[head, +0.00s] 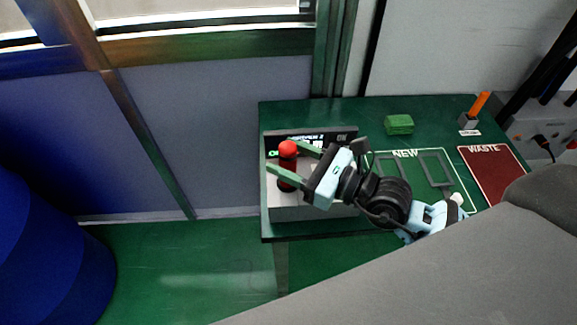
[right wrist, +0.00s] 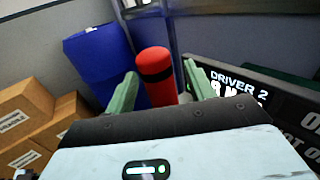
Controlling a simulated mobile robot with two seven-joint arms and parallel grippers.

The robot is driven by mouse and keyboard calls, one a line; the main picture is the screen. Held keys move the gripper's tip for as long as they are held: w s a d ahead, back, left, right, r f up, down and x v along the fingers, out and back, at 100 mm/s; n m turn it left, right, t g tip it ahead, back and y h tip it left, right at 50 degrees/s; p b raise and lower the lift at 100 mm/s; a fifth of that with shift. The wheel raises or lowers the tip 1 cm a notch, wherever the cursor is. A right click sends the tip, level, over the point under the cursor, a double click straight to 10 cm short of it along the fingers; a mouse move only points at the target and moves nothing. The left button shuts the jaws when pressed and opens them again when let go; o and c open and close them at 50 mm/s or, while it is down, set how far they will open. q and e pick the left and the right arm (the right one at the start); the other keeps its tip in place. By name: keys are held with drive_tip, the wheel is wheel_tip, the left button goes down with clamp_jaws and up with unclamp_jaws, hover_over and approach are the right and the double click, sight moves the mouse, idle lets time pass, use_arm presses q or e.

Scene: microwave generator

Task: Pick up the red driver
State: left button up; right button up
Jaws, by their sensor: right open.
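The red driver (head: 287,152) stands upright in the grey box at the left end of the green table, with a red rounded top and a dark band below it. It also shows in the right wrist view (right wrist: 154,64), between the fingers. My right gripper (head: 288,157) is open, with its green fingers on either side of the driver; whether they touch it I cannot tell. In the right wrist view the open right gripper (right wrist: 160,90) has a gap beside the driver. The driver's lower part is partly hidden. My left gripper is not in view.
A black sign panel (right wrist: 245,92) reading "DRIVER 2" stands close behind the driver. The green table (head: 360,112) bears a green block (head: 398,124), a "NEW" outlined area, a red "WASTE" mat (head: 493,172) and an orange-handled tool (head: 480,103) in a holder. A blue barrel (right wrist: 101,60) and cardboard boxes (right wrist: 25,108) stand beyond.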

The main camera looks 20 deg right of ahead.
drive_tip(key=shift+w+a, duration=0.2)
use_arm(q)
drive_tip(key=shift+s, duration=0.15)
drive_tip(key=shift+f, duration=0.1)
use_arm(e)
drive_tip(key=shift+c, duration=0.3)
